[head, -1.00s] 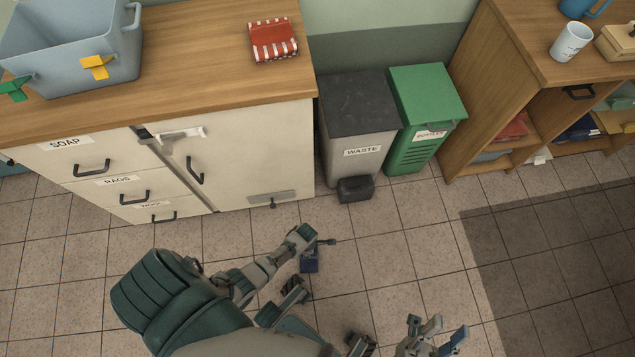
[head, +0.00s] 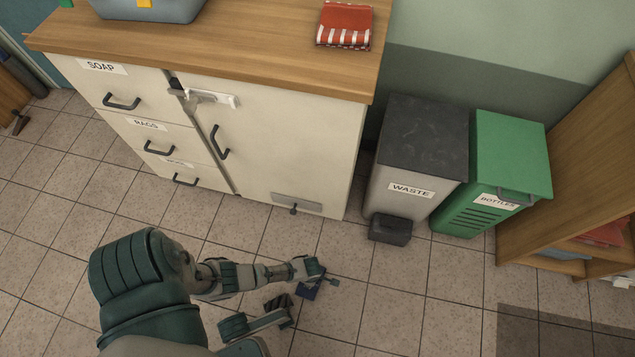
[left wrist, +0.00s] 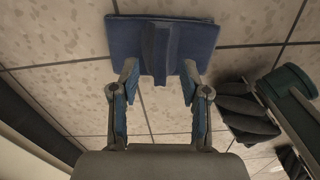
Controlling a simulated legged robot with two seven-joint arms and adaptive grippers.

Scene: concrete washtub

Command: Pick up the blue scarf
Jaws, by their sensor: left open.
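A dark blue folded cloth, which I take for the blue scarf (head: 309,291), shows beside my left gripper (head: 317,277), low over the tiled floor in the head view. In the left wrist view the scarf (left wrist: 122,37) is a flat blue piece with a raised ridge in its middle. My left gripper (left wrist: 160,78) is open there, with one fingertip on each side of the ridge. The fingertips overlap the scarf's near edge; I cannot tell if they touch it. My right gripper is not in view.
A cream cabinet (head: 285,150) with a wooden top stands behind, holding a red striped cloth (head: 344,25) and a blue-grey tub (head: 165,8). A waste bin (head: 405,170) and a green bottles bin (head: 500,170) stand right of it, then a wooden shelf (head: 580,160). Floor tiles (head: 440,310) are clear.

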